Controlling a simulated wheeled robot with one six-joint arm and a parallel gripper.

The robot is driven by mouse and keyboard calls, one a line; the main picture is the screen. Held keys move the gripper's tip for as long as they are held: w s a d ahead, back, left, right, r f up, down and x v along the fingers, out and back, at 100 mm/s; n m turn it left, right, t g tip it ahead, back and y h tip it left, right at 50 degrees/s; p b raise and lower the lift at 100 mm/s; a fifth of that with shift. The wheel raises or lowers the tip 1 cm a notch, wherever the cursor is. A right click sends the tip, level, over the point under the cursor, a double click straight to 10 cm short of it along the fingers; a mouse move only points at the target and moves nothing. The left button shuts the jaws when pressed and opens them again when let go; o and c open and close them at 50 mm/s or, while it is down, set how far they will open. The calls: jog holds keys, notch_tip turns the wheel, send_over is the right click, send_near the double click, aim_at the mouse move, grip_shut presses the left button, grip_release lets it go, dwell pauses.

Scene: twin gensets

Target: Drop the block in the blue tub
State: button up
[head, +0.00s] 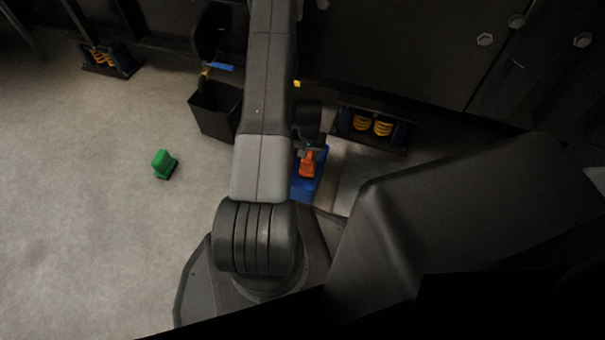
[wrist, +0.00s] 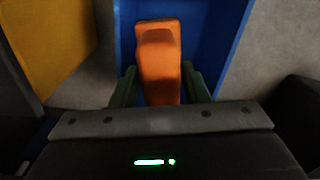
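An orange block (head: 308,167), tapered toward one end, shows at the end of my arm in the head view. In the wrist view the orange block (wrist: 160,62) sits between the two dark green fingers of my gripper (wrist: 161,80), which press close on both sides. The blue tub (head: 302,192) lies under the block in the head view, partly hidden by my arm. In the wrist view the tub's blue wall (wrist: 232,30) rises around the block. I cannot tell how high the block is above the tub's bottom.
A green block-like thing (head: 164,163) stands on the open floor at left. A black bin (head: 214,112) stands left of my arm. Yellow springs (head: 372,124) on a dark mount lie right of the tub, below a dark machine wall (head: 420,50).

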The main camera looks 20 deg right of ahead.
jog(key=o, duration=0.3)
jog(key=shift+o, duration=0.2)
notch_tip(320, 180, up, 8)
jog(key=p, duration=0.3)
jog(key=shift+f, duration=0.25)
jog(key=shift+a, duration=0.1)
